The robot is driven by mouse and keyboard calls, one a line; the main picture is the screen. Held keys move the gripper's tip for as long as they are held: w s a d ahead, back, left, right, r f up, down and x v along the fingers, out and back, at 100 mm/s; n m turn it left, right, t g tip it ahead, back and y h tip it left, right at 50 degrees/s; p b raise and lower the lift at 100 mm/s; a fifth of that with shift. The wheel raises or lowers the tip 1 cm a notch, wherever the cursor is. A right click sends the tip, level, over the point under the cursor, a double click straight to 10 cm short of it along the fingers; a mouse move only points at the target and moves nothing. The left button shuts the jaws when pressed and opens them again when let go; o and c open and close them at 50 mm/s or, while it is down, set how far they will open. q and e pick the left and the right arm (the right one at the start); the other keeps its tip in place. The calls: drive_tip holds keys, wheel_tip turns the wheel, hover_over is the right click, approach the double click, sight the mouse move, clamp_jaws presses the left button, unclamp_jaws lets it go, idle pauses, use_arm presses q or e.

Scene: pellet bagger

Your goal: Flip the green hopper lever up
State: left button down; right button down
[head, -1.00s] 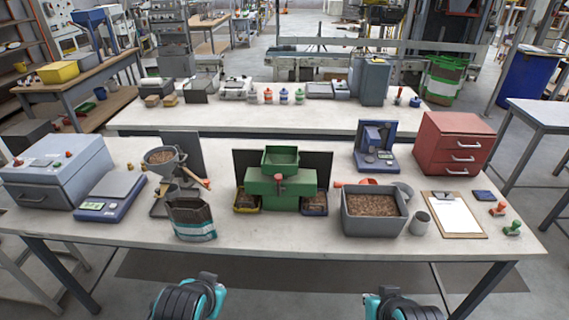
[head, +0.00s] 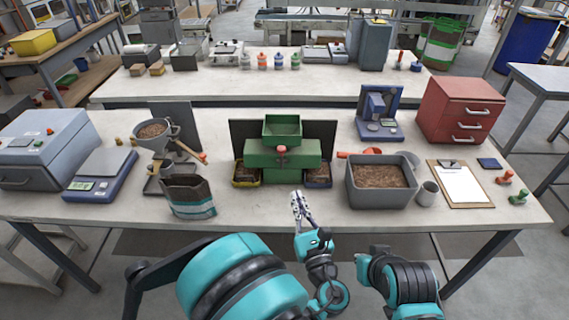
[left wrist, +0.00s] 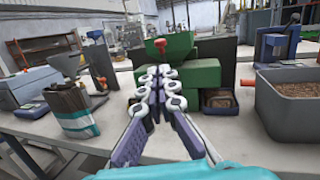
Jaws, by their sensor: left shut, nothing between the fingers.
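The green hopper machine (head: 283,165) stands at the middle of the near table, its funnel on top. A red-knobbed lever (head: 281,150) shows at its front, with the knob up near the top of the green body; the knob also shows in the left wrist view (left wrist: 160,43). My left gripper (head: 297,196) is shut and empty, just in front of and below the machine, apart from the knob in the head view. In the left wrist view its closed fingers (left wrist: 160,72) point at the green body and hide part of the lever. My right gripper's fingers are not visible.
A yellow tray (head: 247,183) and a blue tray (head: 318,184) flank the machine. A grey bin of pellets (head: 353,192) stands to the right, an open bag (head: 190,212) to the left. The table front before the machine is clear.

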sight(283, 152)
use_arm(q)
drive_tip(key=b+x, duration=0.1)
drive_tip(key=x, duration=1.2)
drive_tip(key=shift+w+r, duration=0.1)
drive_tip(key=shift+w+a+r, duration=0.1)
drive_tip(key=shift+w, duration=0.2)
drive_tip(key=shift+r, duration=0.1)
drive_tip(key=shift+w+r, duration=0.8)
drive_tip(key=shift+w, duration=0.15)
